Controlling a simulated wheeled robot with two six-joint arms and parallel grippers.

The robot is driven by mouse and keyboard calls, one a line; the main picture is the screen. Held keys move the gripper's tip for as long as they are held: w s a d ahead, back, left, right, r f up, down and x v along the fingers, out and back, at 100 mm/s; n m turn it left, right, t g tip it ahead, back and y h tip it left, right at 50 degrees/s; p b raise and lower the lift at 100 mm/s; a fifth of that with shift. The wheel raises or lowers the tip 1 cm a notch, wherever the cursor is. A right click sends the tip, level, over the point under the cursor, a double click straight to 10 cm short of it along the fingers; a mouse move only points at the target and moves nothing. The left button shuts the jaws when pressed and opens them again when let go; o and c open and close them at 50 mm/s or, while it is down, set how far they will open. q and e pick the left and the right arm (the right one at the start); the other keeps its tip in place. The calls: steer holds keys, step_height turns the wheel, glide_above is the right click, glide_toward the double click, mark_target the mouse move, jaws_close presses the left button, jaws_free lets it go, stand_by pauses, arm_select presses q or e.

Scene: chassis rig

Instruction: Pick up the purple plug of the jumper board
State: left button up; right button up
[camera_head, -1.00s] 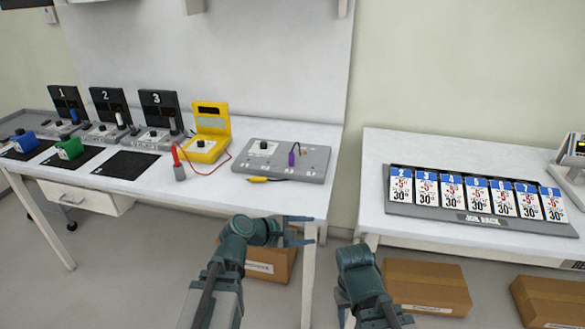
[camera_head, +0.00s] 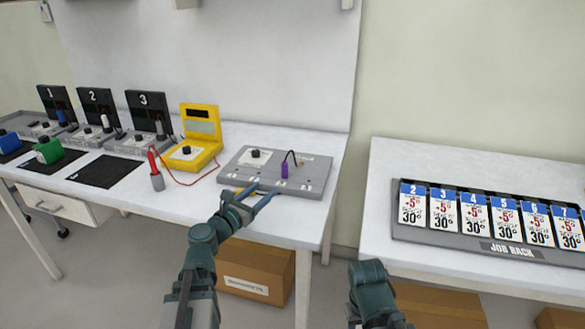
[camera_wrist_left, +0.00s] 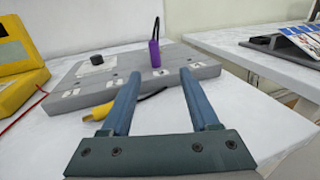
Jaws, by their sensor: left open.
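The purple plug (camera_head: 284,171) stands upright on the grey jumper board (camera_head: 316,188), with a dark wire looping from its top. In the left wrist view the plug (camera_wrist_left: 155,53) shows ahead, between and beyond the fingertips, on the board (camera_wrist_left: 68,100). My left gripper (camera_head: 257,194) is open and empty at the board's front edge, short of the plug and apart from it. It also shows in the left wrist view (camera_wrist_left: 160,74). A yellow plug (camera_wrist_left: 106,111) lies in front of the board, partly behind the left finger. My right arm shows at the bottom, but its fingers are out of view.
A yellow meter (camera_head: 199,140) with a red probe (camera_head: 154,168) stands left of the board. Numbered stations with blue and green blocks are further left. A job rack (camera_head: 470,243) lies on the right table. A gap separates the tables.

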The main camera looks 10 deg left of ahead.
mark_target(283, 170)
arm_select(q)
steer(key=shift+w, duration=0.5)
steer(key=x, duration=0.8)
steer(key=shift+w, duration=0.1)
steer(key=shift+w, duration=0.1)
steer(key=x, duration=0.5)
steer(key=shift+w+a+f, duration=0.1)
steer(key=shift+w+a, duration=0.05)
steer(key=shift+a, duration=0.15)
steer(key=shift+c, duration=0.3)
jaws_close()
